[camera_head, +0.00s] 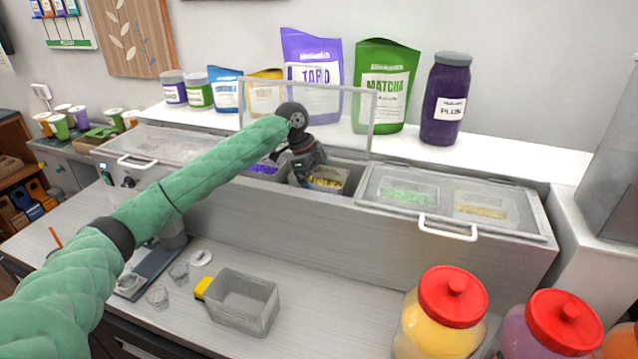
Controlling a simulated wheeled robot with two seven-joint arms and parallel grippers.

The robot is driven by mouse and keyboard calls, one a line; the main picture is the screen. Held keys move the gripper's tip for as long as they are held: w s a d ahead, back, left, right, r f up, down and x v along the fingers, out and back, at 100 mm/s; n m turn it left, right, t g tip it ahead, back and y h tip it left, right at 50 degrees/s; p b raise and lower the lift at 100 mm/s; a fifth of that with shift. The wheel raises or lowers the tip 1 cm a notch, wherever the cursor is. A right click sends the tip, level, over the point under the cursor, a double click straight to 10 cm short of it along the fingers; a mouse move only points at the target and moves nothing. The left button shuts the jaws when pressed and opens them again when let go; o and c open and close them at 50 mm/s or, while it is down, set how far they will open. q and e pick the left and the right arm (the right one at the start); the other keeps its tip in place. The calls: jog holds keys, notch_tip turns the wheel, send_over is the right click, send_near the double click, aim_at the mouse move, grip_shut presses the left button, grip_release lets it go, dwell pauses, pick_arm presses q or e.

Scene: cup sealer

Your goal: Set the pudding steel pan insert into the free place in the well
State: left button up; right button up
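A steel pan insert with yellow contents (327,182), which looks like the pudding pan, sits at the opened middle section of the well (352,165). Whether it is fully seated cannot be told. My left gripper (303,178) comes down from above at the pan's left end, at its rim. Its fingertips are partly hidden, so I cannot tell whether they are shut on the rim. Purple contents (262,169) show in the well left of the gripper, partly hidden by my arm. My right gripper is not in view.
A clear raised lid (372,122) stands behind the opening. Closed clear lids with white handles (448,227) flank it. An empty grey container (243,300) stands on the front counter. Red-lidded jars (441,315) stand front right. Pouches and a plum jar (446,98) line the back shelf.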

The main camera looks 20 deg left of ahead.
pick_arm(q)
jog(key=shift+a+r, duration=0.1)
jog(key=shift+r, duration=0.1)
jog(key=shift+a+r+b, duration=0.3)
jog(key=shift+r+b, duration=0.3)
jog(key=shift+r, duration=0.05)
jog(key=b+v, duration=0.2)
jog(key=v, duration=0.4)
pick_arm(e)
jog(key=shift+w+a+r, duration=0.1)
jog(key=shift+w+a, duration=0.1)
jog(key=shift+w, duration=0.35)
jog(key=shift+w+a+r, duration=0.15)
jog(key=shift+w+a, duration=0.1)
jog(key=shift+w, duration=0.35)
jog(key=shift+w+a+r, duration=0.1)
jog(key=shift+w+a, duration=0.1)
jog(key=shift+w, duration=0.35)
pick_arm(q)
jog(key=shift+f, duration=0.1)
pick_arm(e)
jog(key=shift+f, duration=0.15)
